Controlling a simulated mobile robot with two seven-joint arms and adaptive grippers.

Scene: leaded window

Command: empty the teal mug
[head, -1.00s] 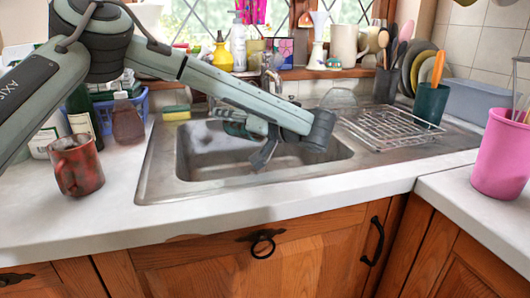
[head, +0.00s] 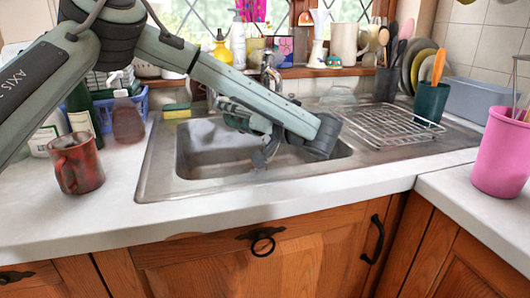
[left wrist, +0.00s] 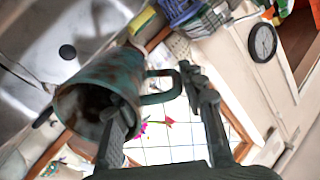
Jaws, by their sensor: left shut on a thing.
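The teal mug (left wrist: 85,95), mottled with brown, shows large in the left wrist view. It is tilted, with its dark mouth towards the lower left of the picture and its handle on the right. My left gripper (left wrist: 160,108) is shut on it, one finger across the mouth side and the other beyond the handle. I cannot see what is inside. In the head view my left gripper (head: 265,152) is over the sink (head: 210,165), and the mug cannot be made out clearly by the arm. My right gripper is not in view.
A red mug (head: 76,163) stands on the counter left of the sink. A wire rack (head: 385,125) lies on the drainer, with a dark teal utensil cup (head: 430,102) beside it. A yellow sponge (head: 177,111) lies at the sink's back left; a pink cup (head: 499,155) stands at right.

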